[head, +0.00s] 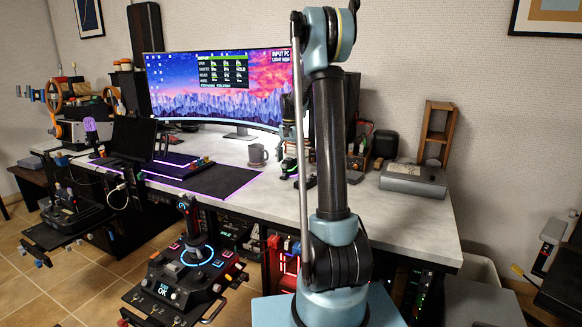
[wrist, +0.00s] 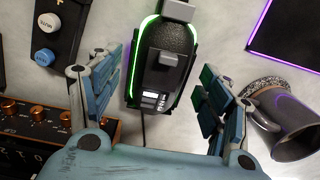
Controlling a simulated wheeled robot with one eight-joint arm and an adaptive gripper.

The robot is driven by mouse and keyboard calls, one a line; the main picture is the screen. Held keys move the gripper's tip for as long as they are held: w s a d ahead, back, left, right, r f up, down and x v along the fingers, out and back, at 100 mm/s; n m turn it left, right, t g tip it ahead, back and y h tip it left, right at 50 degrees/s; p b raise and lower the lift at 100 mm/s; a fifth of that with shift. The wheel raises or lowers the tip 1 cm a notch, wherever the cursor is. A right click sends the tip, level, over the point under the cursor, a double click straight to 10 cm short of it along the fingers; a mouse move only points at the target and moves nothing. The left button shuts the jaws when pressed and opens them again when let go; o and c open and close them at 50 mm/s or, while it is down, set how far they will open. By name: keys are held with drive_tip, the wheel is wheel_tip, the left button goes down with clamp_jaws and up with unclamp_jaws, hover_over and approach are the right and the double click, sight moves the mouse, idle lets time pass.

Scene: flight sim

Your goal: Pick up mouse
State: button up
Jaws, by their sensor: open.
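The mouse (wrist: 160,75) is dark and textured, with bright green glowing edges and a small white display. It lies on the pale desktop in the middle of the wrist view. My gripper (wrist: 156,62) is open, with one finger on the left of the mouse and one on the right. Gaps show on both sides and the fingers hold nothing.
A box with orange knobs (wrist: 95,128) is near the left finger, and a panel with knobs (wrist: 55,35) is at upper left. A dark purple-edged mat (wrist: 285,32) is at upper right.

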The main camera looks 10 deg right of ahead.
drive_tip(key=shift+f, duration=0.2)
drive_tip(key=c, duration=1.3)
